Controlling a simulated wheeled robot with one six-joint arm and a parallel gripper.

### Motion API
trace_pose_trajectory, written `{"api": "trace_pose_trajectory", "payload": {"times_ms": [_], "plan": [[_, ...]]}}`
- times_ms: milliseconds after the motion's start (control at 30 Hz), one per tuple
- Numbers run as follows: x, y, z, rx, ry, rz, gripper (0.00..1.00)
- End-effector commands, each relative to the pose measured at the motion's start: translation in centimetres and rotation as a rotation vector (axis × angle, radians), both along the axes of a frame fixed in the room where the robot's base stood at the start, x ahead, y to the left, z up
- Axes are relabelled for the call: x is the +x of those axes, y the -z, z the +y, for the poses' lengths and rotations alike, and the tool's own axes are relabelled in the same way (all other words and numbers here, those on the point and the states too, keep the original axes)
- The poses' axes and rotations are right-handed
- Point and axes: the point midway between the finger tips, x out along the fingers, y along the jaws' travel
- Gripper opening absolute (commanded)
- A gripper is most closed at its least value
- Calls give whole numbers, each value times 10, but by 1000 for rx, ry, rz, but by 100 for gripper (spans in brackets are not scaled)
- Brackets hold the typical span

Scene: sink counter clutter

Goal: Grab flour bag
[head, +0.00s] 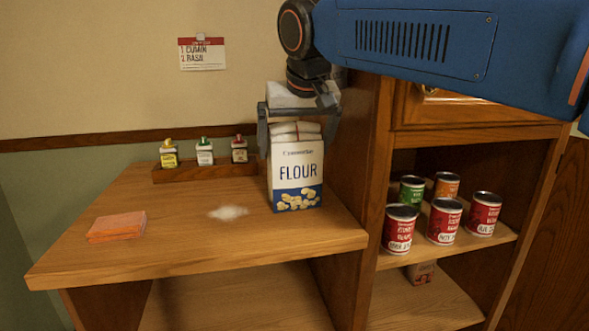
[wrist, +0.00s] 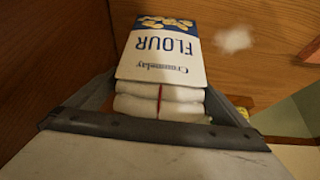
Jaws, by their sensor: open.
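The flour bag (head: 297,178) is white and blue with a folded top and stands upright on the wooden counter (head: 150,255), against the cabinet side. My gripper (head: 299,135) is open above it, pointing down, with one finger on each side of the folded top. In the wrist view the flour bag (wrist: 165,50) appears upside down, and its folded top lies between the fingers of my gripper (wrist: 155,105). I cannot tell whether either finger touches the bag.
White powder (head: 228,213) is spilled left of the bag. A wooden rack (head: 205,172) with 3 spice bottles stands behind. An orange sponge (head: 117,226) lies at the left. Several cans (head: 400,230) stand on the cabinet shelf at the right. The cabinet side wall (head: 345,150) is close to the bag.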

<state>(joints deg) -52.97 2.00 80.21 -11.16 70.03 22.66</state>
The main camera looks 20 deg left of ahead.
Motion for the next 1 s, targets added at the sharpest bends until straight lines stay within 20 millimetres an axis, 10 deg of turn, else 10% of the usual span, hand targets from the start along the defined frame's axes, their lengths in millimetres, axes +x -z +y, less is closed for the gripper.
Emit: {"api": "trace_pose_trajectory", "payload": {"times_ms": [500,800,1000], "plan": [[18,32,12,0,0,0,100],[18,32,12,0,0,0,36],[18,30,12,1,0,-2,35]]}}
